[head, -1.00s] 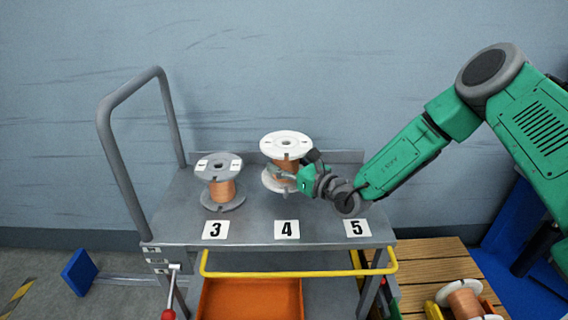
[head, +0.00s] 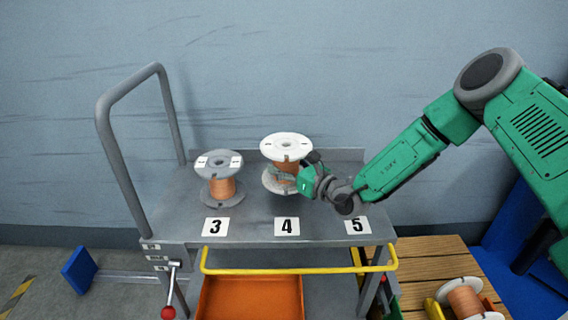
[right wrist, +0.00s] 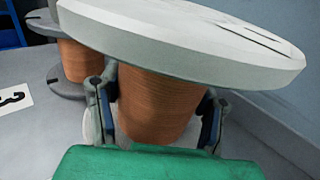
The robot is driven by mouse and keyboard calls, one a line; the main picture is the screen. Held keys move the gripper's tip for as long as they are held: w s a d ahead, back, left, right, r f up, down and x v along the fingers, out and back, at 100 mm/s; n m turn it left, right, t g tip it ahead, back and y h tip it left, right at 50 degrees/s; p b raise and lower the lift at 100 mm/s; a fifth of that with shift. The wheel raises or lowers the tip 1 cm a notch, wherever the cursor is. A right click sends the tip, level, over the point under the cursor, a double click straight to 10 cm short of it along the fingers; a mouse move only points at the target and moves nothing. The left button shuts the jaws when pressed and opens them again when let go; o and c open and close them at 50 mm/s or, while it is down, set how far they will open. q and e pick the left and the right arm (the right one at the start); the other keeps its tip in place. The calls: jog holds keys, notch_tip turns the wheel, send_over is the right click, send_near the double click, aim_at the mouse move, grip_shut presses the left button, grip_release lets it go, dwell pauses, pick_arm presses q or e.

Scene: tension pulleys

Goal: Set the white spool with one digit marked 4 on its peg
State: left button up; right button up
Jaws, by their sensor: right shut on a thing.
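The white spool (head: 287,147), wound with copper wire, stands upright behind the label 4 (head: 287,227) on the grey cart top. My right gripper (head: 288,174) is shut on its copper core, coming in from the right. In the right wrist view the two fingers (right wrist: 158,108) lie on either side of the copper winding, under the wide white top flange (right wrist: 185,35). The peg is hidden, and I cannot tell whether the lower flange touches the cart top. My left gripper is out of view.
A grey spool (head: 222,178) stands behind the label 3 (head: 215,227), left of the white spool. The place behind the label 5 (head: 357,226) is under my right arm. Another spool (head: 465,299) lies at the lower right near wooden slats. A push handle (head: 112,150) rises at left.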

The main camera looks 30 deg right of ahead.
jog(key=shift+f+b, duration=0.4)
jog(key=shift+f, duration=0.3)
dwell(0.6)
jog(key=shift+f, duration=0.2)
jog(key=shift+f+b, duration=0.65)
jog(key=shift+f, duration=0.65)
jog(key=shift+f, duration=0.45)
jog(key=shift+f, duration=0.15)
dwell(0.4)
